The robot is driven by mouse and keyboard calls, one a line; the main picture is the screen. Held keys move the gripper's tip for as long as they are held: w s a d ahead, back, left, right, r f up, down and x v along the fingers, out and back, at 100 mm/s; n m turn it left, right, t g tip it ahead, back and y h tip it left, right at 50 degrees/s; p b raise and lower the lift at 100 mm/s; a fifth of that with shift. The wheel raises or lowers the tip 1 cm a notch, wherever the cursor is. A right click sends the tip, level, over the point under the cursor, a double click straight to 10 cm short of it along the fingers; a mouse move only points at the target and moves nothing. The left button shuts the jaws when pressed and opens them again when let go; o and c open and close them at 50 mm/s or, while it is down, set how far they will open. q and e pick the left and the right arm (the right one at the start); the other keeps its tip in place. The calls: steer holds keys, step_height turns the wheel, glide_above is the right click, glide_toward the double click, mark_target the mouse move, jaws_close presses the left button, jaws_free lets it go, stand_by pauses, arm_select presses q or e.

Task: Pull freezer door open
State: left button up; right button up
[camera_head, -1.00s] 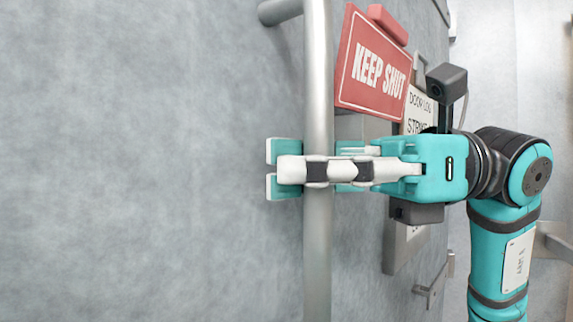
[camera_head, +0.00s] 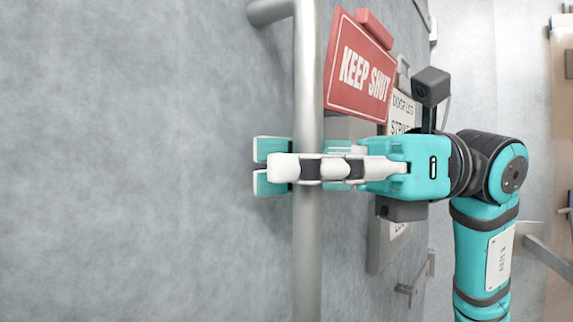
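The freezer door (camera_head: 150,160) is a grey mottled panel that fills the left and middle of the head view. A vertical metal bar handle (camera_head: 307,250) stands off it, with a bracket at its upper end. My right gripper (camera_head: 307,167), teal with white and dark fingers, reaches in from the right. Its fingers are closed around the bar, with teal pads on both sides of it. The part of the bar behind the fingers is hidden. My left gripper is not in view.
A small metal bracket (camera_head: 415,282) sits lower right. A pale area and a brownish surface (camera_head: 560,100) show at far right.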

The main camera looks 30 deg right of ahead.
steer(key=o, duration=0.6)
steer(key=shift+w+d+f, duration=0.1)
steer(key=shift+w+d, duration=0.1)
steer(key=shift+d, duration=0.15)
steer(key=shift+o, duration=0.2)
steer(key=v, duration=1.2)
steer(key=shift+s, duration=0.15)
